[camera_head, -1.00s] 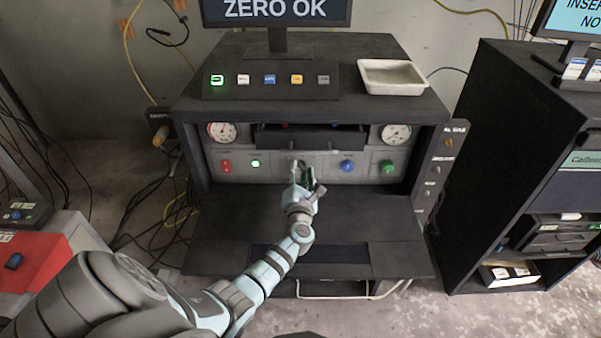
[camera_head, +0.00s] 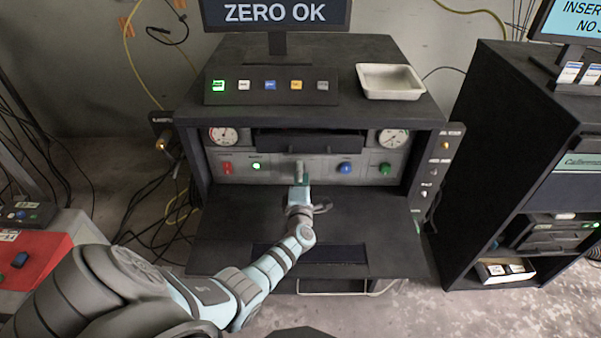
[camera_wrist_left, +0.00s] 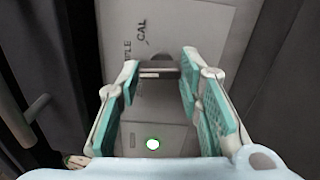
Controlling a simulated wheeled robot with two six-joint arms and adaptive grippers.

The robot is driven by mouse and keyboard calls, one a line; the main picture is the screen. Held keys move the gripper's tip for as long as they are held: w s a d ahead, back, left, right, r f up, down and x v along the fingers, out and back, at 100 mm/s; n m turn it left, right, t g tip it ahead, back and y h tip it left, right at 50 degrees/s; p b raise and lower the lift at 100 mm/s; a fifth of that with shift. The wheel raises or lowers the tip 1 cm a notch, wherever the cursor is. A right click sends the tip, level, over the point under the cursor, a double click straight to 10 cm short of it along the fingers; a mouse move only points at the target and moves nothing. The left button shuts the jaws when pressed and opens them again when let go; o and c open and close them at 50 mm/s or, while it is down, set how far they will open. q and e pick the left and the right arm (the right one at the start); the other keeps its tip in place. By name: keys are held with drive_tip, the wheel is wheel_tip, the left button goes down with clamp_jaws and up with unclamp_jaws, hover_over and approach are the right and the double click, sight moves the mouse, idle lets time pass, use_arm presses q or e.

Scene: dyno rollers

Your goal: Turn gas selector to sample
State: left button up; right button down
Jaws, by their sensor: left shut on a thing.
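The gas selector is a small grey handle on the grey front panel of the black cabinet, at the panel's middle in the head view (camera_head: 299,166). In the left wrist view the selector handle (camera_wrist_left: 158,72) spans between the fingertips, beside sideways lettering that reads "CAL" and a partly hidden word ending "LE". My left gripper (camera_head: 300,182) is at the panel, shut on the handle; its teal-padded fingers (camera_wrist_left: 160,68) sit on either side of it in the wrist view. Which label the handle points to is unclear. My right gripper is not in view.
A red knob (camera_head: 227,168), lit green button (camera_head: 256,166), blue knob (camera_head: 345,167) and green knob (camera_head: 385,169) share the panel. Two gauges (camera_head: 224,135) flank a drawer (camera_head: 310,141) above. The black shelf below is clear. The monitor (camera_head: 277,13) reads "ZERO OK".

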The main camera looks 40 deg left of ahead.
use_arm(q)
drive_tip(key=shift+r+m, duration=0.1)
drive_tip(key=shift+m, duration=0.5)
drive_tip(key=o, duration=1.2)
drive_tip(key=shift+w, duration=0.1)
drive_tip(key=shift+c, duration=0.2)
drive_tip(key=v, duration=1.2)
drive_tip(key=shift+d, duration=0.1)
